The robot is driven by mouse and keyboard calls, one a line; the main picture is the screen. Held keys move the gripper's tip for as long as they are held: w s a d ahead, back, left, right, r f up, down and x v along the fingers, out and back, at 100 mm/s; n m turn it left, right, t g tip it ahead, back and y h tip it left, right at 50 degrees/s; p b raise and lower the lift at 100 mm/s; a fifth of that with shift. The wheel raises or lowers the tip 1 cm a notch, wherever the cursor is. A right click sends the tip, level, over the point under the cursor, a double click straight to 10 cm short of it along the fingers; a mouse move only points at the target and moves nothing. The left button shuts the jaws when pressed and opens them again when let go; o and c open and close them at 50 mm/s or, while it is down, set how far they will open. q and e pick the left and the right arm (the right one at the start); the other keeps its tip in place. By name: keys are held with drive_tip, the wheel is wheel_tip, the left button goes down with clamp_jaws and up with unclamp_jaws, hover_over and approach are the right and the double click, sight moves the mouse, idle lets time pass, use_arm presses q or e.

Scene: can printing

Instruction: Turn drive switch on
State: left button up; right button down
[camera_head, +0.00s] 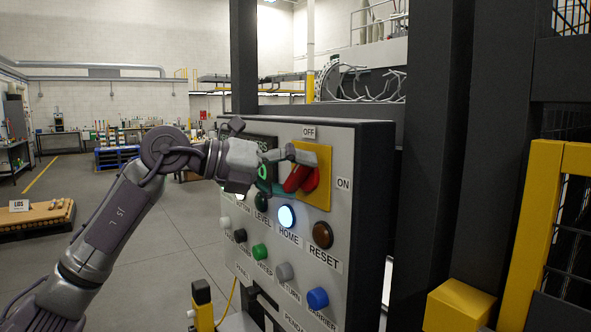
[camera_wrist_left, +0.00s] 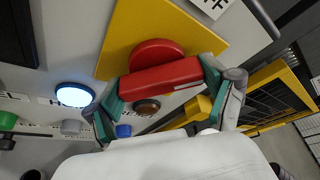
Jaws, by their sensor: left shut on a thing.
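The drive switch is a red rotary handle (camera_head: 310,180) on a yellow square plate (camera_head: 323,157), at the upper right of the grey control panel. An OFF label (camera_head: 309,132) is above the plate and an ON label (camera_head: 344,184) is to its right. My left gripper (camera_head: 288,174) reaches in from the left and is shut on the red handle. In the left wrist view the handle (camera_wrist_left: 160,77) lies between the two fingers (camera_wrist_left: 162,80). The gripper partly hides the handle in the head view, and its exact angle is hard to tell. My right gripper is not in view.
Below the switch are a lit HOME button (camera_head: 286,216), a brown RESET button (camera_head: 323,235), a green button (camera_head: 260,251) and a blue button (camera_head: 317,298). Dark posts and a yellow guard frame (camera_head: 540,220) stand to the right. Open floor (camera_head: 150,240) lies to the left.

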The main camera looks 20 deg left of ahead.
use_arm(q)
drive_tip(key=shift+m+y, duration=0.4)
drive_tip(key=shift+m, duration=0.3)
drive_tip(key=shift+f+m+t+y, duration=0.1)
drive_tip(key=shift+m+t+y, duration=0.2)
drive_tip(key=shift+m+y, duration=0.45)
drive_tip(key=shift+m+t+y+b, duration=0.7)
drive_tip(key=shift+m+y, duration=0.15)
drive_tip(key=shift+m, duration=1)
drive_tip(key=o, duration=1)
drive_tip(key=shift+s, duration=0.1)
drive_tip(key=shift+s+a+r, duration=0.25)
drive_tip(key=shift+a+r, duration=0.05)
drive_tip(key=v, duration=1.1)
